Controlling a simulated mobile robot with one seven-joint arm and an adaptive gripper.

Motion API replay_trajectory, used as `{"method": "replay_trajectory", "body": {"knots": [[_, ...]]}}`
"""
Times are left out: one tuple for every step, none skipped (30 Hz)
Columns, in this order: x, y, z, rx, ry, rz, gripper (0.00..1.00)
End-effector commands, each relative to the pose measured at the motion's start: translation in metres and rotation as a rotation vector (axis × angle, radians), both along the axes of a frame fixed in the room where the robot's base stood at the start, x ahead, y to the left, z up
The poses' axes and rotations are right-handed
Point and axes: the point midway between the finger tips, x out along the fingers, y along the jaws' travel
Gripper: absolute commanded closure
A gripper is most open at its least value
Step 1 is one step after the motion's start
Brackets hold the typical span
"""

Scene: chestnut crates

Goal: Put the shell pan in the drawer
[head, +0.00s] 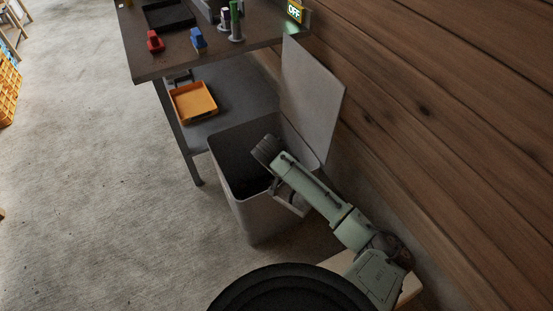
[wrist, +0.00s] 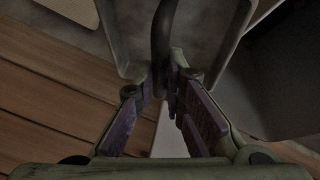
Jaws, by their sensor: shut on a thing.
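In the wrist view, my gripper (wrist: 170,88) has its purple-padded fingers closed around a dark, bar-like handle. A grey, tray-shaped pan (wrist: 207,38) with raised rounded edges lies just beyond the fingertips, and I take it for the shell pan. The handle runs up across it. In the head view, my arm reaches over the open grey bin, and my fingers are hard to make out there. A pale edge shows beside the arm at the bin's right side, but I cannot tell whether it is the pan. No drawer is recognisable.
The grey bin (head: 262,218) stands on the floor with its lid (head: 312,98) raised against the wood wall. A dark table (head: 150,65) stands behind it, carrying small red and blue items. An orange tray (head: 193,101) sits on its lower shelf.

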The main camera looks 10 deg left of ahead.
Motion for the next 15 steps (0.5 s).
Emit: {"method": "replay_trajectory", "body": {"knots": [[-0.002, -0.013, -0.003, 0.001, -0.002, 0.039, 1.0], [-0.004, -0.019, -0.005, 0.001, -0.002, 0.07, 1.0], [-0.004, -0.025, -0.007, 0.001, -0.002, 0.101, 1.0], [-0.005, -0.029, -0.009, 0.0, -0.002, 0.123, 1.0], [-0.006, -0.034, -0.011, 0.0, -0.002, 0.146, 1.0], [-0.007, -0.04, -0.013, 0.0, -0.002, 0.175, 1.0], [-0.008, -0.044, -0.014, -0.001, -0.001, 0.195, 1.0], [-0.008, -0.048, -0.015, -0.001, -0.001, 0.215, 1.0], [-0.009, -0.053, -0.017, -0.001, -0.001, 0.239, 1.0], [-0.01, -0.057, -0.019, -0.001, -0.002, 0.257, 1.0], [-0.011, -0.06, -0.02, -0.001, -0.001, 0.274, 1.0], [-0.012, -0.065, -0.022, -0.001, -0.002, 0.299, 1.0], [-0.013, -0.07, -0.023, -0.002, -0.001, 0.317, 1.0], [-0.013, -0.073, -0.024, -0.002, -0.001, 0.335, 1.0], [-0.014, -0.079, -0.026, -0.002, 0.0, 0.358, 1.0]]}}
